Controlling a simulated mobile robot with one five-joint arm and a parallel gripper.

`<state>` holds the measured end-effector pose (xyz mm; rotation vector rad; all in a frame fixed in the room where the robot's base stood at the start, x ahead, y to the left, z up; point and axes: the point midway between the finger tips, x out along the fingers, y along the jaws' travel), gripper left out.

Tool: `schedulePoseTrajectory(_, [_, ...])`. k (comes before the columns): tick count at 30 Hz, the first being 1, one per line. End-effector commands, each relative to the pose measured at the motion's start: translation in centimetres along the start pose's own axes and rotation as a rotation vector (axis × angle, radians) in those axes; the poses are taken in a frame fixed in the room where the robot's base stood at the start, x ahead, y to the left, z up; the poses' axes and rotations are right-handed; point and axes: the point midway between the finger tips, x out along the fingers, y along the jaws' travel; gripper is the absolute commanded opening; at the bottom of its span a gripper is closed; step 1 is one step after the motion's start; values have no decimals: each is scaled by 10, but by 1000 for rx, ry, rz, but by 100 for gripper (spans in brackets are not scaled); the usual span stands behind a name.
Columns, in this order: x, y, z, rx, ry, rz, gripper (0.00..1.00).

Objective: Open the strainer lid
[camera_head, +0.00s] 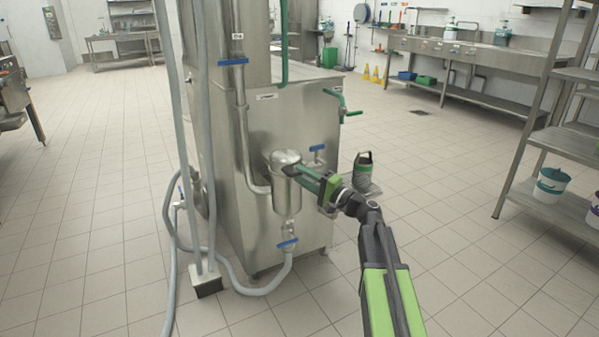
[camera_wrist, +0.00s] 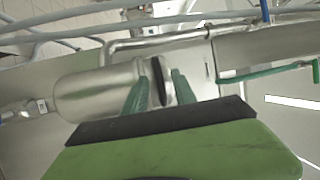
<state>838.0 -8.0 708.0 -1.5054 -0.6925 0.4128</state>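The strainer (camera_head: 286,196) is an upright steel cylinder on the side of the steel machine. Its domed steel lid (camera_head: 286,157) sits on top. In the wrist view the strainer body (camera_wrist: 92,92) lies sideways, with the lid (camera_wrist: 167,88) at its right end and a dark strip beside it. My gripper (camera_head: 296,172) reaches the strainer's upper right side. In the wrist view my gripper's green fingers (camera_wrist: 159,82) stand apart on either side of the lid end. I see no clear contact; the far finger surfaces are hidden.
A steel pipe (camera_head: 243,140) bends into the strainer from the left. A blue-handled valve (camera_head: 287,243) is below it, another (camera_head: 317,149) behind. A green lever (camera_head: 336,96) sticks out from the machine. Grey hoses (camera_head: 168,190) run at left.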

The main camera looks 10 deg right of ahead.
Motion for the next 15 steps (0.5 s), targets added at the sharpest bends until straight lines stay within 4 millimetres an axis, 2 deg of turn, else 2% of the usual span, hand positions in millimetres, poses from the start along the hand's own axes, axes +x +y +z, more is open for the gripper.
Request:
schedulePoseTrajectory(4, [15,0,0,0,0,0,32])
schedulePoseTrajectory(13, [17,0,1,0,0,0,32])
schedulePoseTrajectory(15, [17,0,1,0,0,0,23])
